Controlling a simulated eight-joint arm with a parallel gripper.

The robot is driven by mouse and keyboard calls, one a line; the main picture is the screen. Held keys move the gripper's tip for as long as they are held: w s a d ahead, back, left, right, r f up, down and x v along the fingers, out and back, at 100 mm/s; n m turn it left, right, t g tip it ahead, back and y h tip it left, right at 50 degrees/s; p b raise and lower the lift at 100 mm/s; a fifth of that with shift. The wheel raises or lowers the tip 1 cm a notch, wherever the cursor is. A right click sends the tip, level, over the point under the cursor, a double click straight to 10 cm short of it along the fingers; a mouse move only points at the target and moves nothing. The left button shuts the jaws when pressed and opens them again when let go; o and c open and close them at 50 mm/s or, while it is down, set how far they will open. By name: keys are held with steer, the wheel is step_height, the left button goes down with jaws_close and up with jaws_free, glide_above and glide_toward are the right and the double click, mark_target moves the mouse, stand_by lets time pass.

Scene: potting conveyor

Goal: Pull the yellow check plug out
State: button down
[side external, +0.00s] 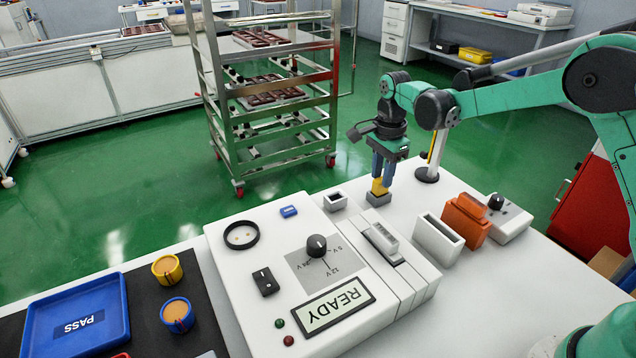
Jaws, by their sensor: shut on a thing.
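The yellow check plug (379,187) is upright in the side external view, right of centre, between the blue-grey fingers of my gripper (381,179). My gripper points down and is shut on the plug. Directly below the plug is a small grey block-like holder (378,200) on the white bench. The plug's lower end meets or goes into the top of this holder; how deep it sits cannot be seen. The fingers hide part of the plug.
A white tester (245,283) with a READY display (333,305) and a knob stands in front. A small grey open holder (335,202) is to the left. A white open box (438,240), an orange block (466,219) and a small knob box (507,221) stand to the right.

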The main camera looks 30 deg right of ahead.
mark_target(381, 179)
steer(key=shift+r, duration=1.5)
steer(key=shift+r, duration=0.1)
steer(key=shift+r, duration=1.35)
steer(key=shift+r, duration=0.2)
step_height(381, 179, up, 7)
steer(key=shift+f, duration=0.15)
